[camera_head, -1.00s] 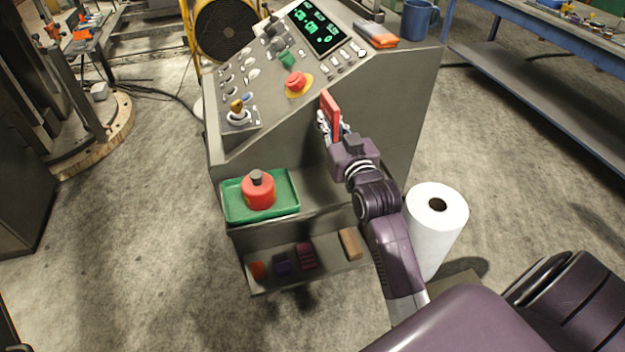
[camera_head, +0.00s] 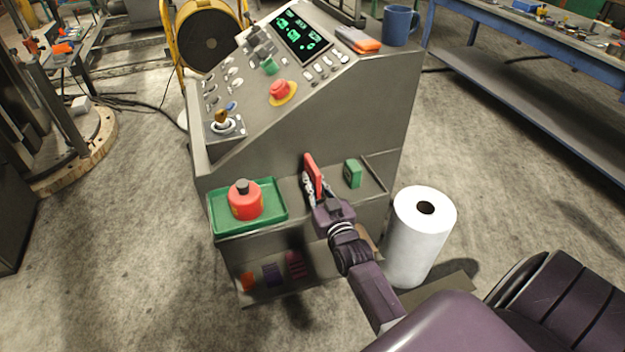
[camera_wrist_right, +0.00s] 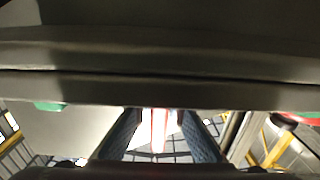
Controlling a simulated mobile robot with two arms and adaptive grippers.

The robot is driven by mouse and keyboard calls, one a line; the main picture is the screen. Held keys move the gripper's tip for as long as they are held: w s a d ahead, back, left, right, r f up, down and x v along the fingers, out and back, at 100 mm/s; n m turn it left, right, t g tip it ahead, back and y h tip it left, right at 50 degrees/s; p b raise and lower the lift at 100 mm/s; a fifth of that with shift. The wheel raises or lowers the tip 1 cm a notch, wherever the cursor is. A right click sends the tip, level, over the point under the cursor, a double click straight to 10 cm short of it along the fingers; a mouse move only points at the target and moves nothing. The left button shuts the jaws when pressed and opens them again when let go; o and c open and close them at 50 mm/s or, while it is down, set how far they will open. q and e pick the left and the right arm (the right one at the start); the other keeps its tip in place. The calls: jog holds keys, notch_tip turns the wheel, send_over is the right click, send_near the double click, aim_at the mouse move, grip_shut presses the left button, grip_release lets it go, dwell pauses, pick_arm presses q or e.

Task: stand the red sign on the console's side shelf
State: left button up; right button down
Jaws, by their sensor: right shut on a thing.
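The red sign (camera_head: 313,172) is a thin upright plate, leaning slightly, low over the console's side shelf (camera_head: 374,188). My right gripper (camera_head: 311,188) is shut on it from the front. Whether its bottom edge touches the shelf cannot be told, as the gripper hides it. In the right wrist view the red sign (camera_wrist_right: 159,130) shows as a narrow strip between the two dark fingers (camera_wrist_right: 160,138). My left gripper is not in view.
On the shelf, a green tray (camera_head: 220,222) with a red canister (camera_head: 244,202) stands left of the sign, and a green block (camera_head: 352,173) stands to its right. A lower shelf holds several small blocks (camera_head: 272,274). A white paper roll (camera_head: 420,245) stands on the floor at right.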

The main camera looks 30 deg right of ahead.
jog(key=c, duration=2)
grip_release()
jog(key=shift+o, duration=0.2)
jog(key=shift+s+r, duration=0.1)
jog(key=v, duration=1.2)
jog(key=shift+b, duration=0.4)
jog(key=shift+a, duration=0.1)
